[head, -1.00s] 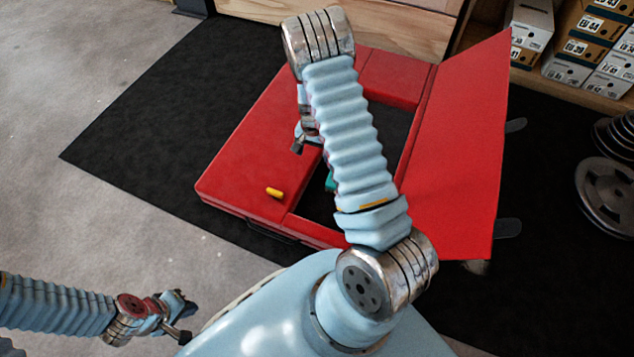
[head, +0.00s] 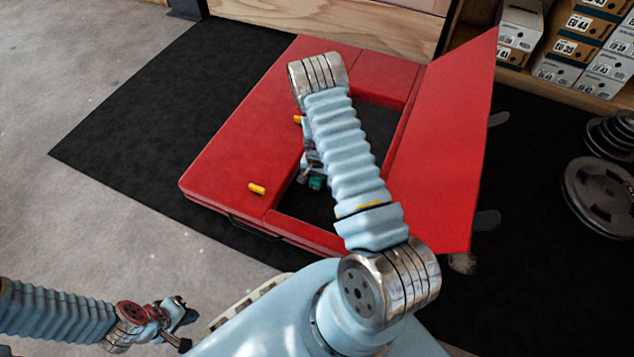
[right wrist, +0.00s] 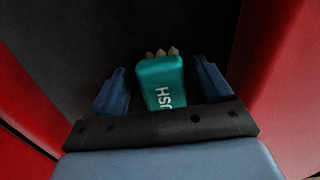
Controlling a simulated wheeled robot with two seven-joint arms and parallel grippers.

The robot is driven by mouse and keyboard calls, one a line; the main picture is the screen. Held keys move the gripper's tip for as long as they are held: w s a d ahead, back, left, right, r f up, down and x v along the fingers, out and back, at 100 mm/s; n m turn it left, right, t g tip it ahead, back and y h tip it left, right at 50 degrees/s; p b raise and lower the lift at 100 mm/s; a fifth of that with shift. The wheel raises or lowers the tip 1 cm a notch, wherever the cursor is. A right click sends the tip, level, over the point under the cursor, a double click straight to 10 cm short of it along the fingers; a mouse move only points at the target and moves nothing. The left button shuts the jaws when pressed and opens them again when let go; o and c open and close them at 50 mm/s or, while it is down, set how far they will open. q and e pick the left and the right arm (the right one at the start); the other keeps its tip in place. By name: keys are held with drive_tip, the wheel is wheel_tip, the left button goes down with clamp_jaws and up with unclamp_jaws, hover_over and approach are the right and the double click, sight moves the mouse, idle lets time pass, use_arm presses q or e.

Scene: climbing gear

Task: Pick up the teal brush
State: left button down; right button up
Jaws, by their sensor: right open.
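The teal brush (right wrist: 160,84) lies in the dark opening of the red pad, between the two blue fingers of my right gripper (right wrist: 160,90) in the right wrist view. Its white lettering and pale bristle tips show, and its lower end is hidden behind the gripper's dark bar. The fingers are open, with a gap on each side of the brush. In the head view a small part of the brush (head: 316,183) shows beside my right gripper (head: 306,178), mostly hidden by my arm. My left gripper (head: 180,325) is at the lower left, far from the brush; its jaws are too small to read.
The red pad (head: 225,165) has a raised flap (head: 440,150) on its right and walls around the opening. Weight plates (head: 600,195) and shoe boxes (head: 560,70) stand at the right. The black mat (head: 140,120) is clear at left.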

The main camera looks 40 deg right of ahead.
drive_tip(key=shift+r, duration=0.1)
drive_tip(key=c, duration=1.1)
drive_tip(key=shift+r, duration=0.6)
drive_tip(key=r, duration=0.1)
drive_tip(key=r+p, duration=0.1)
drive_tip(key=r, duration=0.1)
drive_tip(key=shift+a, duration=0.3)
drive_tip(key=s+a+r+p, duration=0.3)
drive_tip(key=a+r, duration=0.5)
drive_tip(key=a, duration=0.5)
drive_tip(key=shift+s+r, duration=0.2)
drive_tip(key=shift+r, duration=0.2)
